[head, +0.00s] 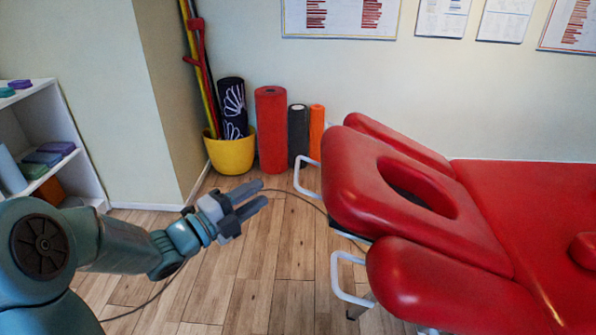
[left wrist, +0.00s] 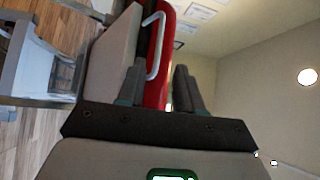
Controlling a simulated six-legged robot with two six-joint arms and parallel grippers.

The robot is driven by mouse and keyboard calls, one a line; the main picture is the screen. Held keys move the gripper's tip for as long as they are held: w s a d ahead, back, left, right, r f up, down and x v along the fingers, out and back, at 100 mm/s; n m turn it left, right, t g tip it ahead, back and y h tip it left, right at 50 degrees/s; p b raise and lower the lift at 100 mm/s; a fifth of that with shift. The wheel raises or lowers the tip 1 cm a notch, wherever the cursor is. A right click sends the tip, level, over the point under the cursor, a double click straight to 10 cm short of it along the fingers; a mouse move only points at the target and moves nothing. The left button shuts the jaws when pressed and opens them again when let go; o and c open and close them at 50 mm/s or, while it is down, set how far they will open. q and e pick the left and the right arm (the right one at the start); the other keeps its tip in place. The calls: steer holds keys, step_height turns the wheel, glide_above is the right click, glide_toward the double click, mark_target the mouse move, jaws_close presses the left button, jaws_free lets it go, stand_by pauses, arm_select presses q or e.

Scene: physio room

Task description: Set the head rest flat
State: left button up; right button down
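The head rest (head: 350,195) is a red padded cushion with an oval face hole, at the left end of the red treatment table (head: 530,200). It looks tilted, its free end raised above the table top. White bar handles stick out at this end, one at the back (head: 300,178) and one at the front (head: 340,285). My left gripper (head: 260,194) is open and empty, left of the head rest and apart from it. In the left wrist view, a white handle (left wrist: 153,45) and red padding (left wrist: 168,40) show beyond the open fingers (left wrist: 158,88). My right gripper is out of view.
Red side pads (head: 450,290) flank the head rest. A yellow pot (head: 232,155) and upright rolls, one red (head: 271,130), stand by the wall. A white shelf (head: 75,160) is at the left. A dark cable (head: 290,192) crosses the otherwise clear wooden floor.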

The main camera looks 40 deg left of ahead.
mark_target(298, 168)
arm_select(q)
steer(key=x, duration=1.2)
steer(key=shift+w+d, duration=0.15)
steer(key=shift+w, duration=0.05)
